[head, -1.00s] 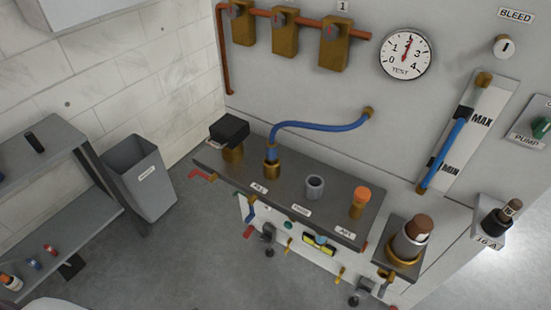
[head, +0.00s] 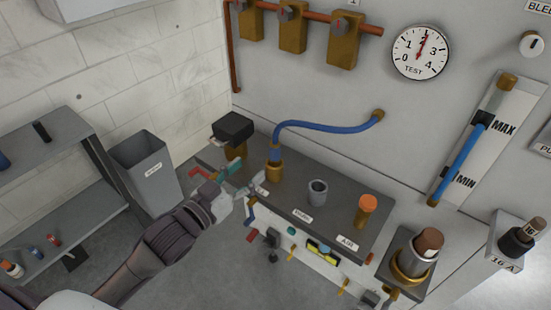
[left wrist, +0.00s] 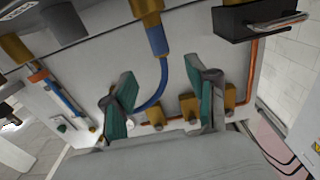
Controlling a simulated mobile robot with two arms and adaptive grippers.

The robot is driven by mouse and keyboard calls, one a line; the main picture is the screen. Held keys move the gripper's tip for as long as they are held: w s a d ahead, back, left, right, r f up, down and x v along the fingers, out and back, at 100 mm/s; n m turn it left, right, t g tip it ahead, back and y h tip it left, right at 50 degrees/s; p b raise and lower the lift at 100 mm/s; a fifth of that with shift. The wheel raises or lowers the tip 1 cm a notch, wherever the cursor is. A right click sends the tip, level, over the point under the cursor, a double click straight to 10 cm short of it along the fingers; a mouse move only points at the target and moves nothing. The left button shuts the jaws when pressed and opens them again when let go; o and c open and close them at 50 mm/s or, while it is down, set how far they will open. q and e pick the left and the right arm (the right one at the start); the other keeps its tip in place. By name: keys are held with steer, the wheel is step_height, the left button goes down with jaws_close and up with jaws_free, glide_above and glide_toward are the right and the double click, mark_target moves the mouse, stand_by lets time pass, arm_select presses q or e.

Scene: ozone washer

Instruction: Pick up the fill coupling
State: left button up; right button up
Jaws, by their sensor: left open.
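The fill coupling (head: 275,155), which I take to be the blue collar at the hose's lower end, sits upright on a brass fitting (head: 275,173) on the dark bench top. A blue hose (head: 330,125) arcs from it to a brass port on the wall panel. In the left wrist view, the coupling (left wrist: 158,42) appears at the top, beyond the fingers. My left gripper (head: 247,176) is open, with green finger pads, in front and left of the coupling. The pads are apart from it and nothing is between them. My right gripper is not in view.
A black block on a brass base (head: 233,128) stands left of the coupling. A grey cup-shaped fitting (head: 318,192) and an orange-capped fitting (head: 368,208) stand to its right. Valves and handles line the bench front (head: 320,247). A grey bin (head: 150,180) is at left.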

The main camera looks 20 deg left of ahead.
mark_target(271, 150)
arm_select(q)
steer(key=p+x, duration=0.1)
steer(key=x, duration=1)
steer(key=shift+f, duration=0.1)
jaws_close()
